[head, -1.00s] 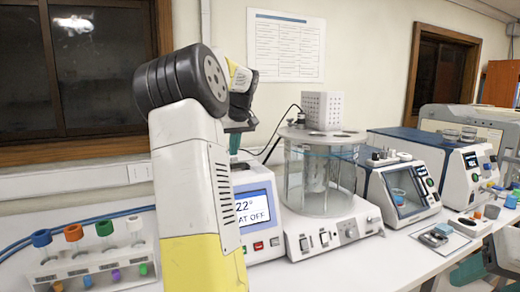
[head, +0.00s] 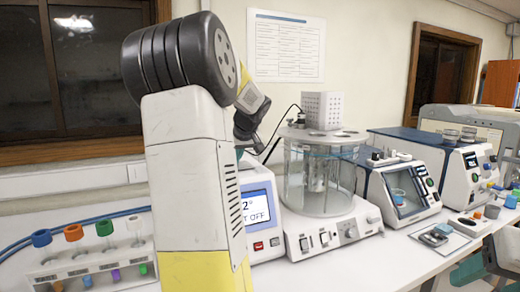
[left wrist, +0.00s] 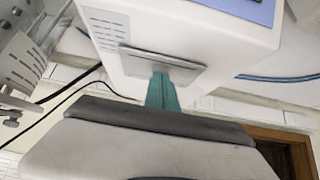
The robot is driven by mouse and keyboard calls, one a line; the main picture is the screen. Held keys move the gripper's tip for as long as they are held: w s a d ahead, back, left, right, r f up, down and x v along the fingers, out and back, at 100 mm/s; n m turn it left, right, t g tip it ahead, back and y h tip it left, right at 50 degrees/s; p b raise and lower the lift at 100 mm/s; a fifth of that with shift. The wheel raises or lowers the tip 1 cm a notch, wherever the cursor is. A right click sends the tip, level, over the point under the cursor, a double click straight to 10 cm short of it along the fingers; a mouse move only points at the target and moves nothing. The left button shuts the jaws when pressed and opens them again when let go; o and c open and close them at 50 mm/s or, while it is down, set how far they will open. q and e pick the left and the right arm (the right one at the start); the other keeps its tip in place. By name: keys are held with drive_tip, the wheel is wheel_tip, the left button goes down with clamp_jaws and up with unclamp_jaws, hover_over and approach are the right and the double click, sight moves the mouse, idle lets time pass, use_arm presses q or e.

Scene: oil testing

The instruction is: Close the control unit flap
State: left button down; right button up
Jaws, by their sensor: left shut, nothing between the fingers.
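The control unit (head: 265,246) is a white box with a blue-framed display, partly hidden behind my left arm in the head view. In the left wrist view the white housing (left wrist: 225,45) fills the top, with vent slots on one side. A grey plate, which looks like the flap (left wrist: 190,78), is on the housing. The teal fingers of my left gripper (left wrist: 161,80) are shut together, empty, with their tips at the plate; whether they touch it I cannot tell. In the head view this gripper is mostly hidden behind its arm.
A glass bath (head: 317,185) stands right of the control unit, with more instruments (head: 403,190) beyond. A rack with capped tubes (head: 90,268) is at the left. A black cable (left wrist: 85,88) runs near my gripper. A small mat with parts (head: 440,236) lies at the right.

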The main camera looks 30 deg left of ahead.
idle(0.5)
use_arm(q)
drive_tip(key=shift+r, duration=1.05)
drive_tip(key=v, duration=1.2)
drive_tip(key=shift+w+a+r, duration=0.2)
drive_tip(key=shift+r, duration=0.4)
